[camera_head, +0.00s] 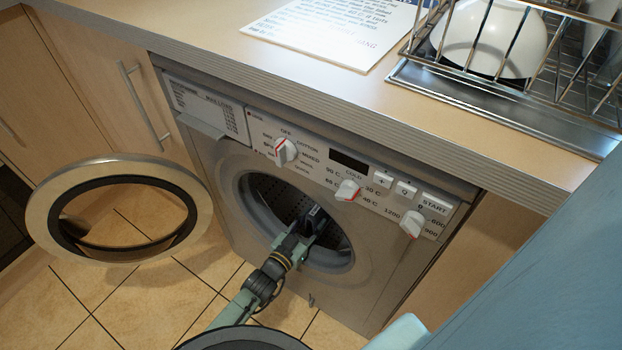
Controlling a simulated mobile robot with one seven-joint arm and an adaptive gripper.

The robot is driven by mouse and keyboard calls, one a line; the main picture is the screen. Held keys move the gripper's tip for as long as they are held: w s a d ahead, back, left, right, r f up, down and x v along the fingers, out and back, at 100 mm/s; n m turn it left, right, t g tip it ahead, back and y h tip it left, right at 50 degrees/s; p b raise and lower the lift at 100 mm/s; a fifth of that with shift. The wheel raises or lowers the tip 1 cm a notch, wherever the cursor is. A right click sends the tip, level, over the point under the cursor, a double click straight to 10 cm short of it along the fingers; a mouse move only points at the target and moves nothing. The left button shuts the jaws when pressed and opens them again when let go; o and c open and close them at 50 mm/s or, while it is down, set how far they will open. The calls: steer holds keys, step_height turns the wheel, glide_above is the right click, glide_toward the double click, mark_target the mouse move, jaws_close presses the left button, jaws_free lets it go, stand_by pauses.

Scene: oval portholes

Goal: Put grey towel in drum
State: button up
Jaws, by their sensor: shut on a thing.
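The washing machine drum (272,195) shows as a dark perforated hollow behind the round front opening. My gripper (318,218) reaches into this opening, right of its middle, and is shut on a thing. The grey towel cannot be made out; what the fingers hold is hidden by the dark gripper and the shade of the drum. My wrist and forearm come up from below, past the lower rim of the opening.
The round porthole door (40,212) stands wide open to the left. The worktop (225,38) overhangs the machine and carries a printed sheet (335,30) and a wire dish rack (480,75) with a white bowl (490,38). Tiled floor (135,310) lies clear at lower left.

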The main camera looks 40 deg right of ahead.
stand_by(0.3)
steer(key=o, duration=1.3)
steer(key=shift+f, duration=0.1)
steer(key=shift+o, duration=0.2)
